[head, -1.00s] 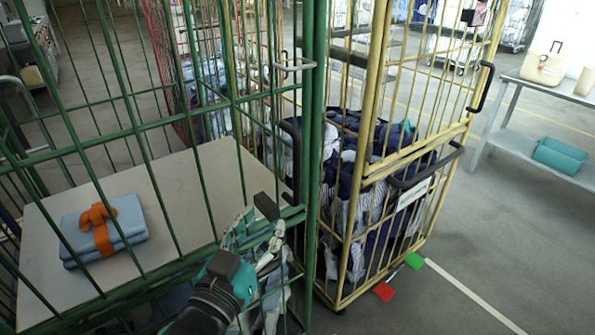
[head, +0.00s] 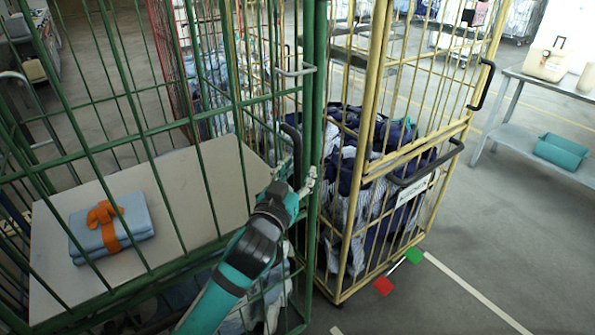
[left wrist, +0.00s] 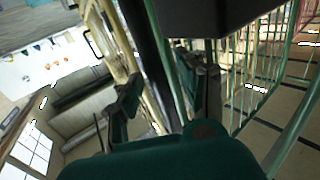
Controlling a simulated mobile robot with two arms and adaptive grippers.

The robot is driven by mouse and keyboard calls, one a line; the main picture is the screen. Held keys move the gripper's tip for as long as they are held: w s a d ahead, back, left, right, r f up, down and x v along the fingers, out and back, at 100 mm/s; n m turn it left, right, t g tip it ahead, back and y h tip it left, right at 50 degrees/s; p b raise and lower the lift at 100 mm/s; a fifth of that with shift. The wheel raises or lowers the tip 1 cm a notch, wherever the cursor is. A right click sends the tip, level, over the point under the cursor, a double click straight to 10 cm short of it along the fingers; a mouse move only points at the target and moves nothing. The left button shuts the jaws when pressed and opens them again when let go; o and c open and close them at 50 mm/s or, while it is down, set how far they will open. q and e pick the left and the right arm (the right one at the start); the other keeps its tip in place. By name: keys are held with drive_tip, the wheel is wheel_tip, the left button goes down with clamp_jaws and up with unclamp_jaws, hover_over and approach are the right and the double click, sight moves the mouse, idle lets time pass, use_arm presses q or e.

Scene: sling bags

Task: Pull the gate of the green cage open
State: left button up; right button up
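The green cage (head: 135,112) fills the left of the head view, with its barred gate facing me. Its thick green post (head: 313,110) stands at the right edge. A dark curved handle (head: 292,145) shows near that edge. My left gripper (head: 304,184) is at the gate's right edge, just below the handle. In the left wrist view its fingers (left wrist: 165,98) are apart, with a dark bar and a green bar passing between them. Whether they touch a bar cannot be told. My right gripper is not in view.
A yellow cage (head: 352,240) full of dark and striped cloth stands close on the right. Folded blue cloth with an orange band (head: 112,226) lies on the green cage's shelf (head: 195,190). A grey table (head: 540,92) is at far right.

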use_arm(q)
clamp_jaws()
idle(0.3)
drive_tip(key=shift+w+d, duration=0.1)
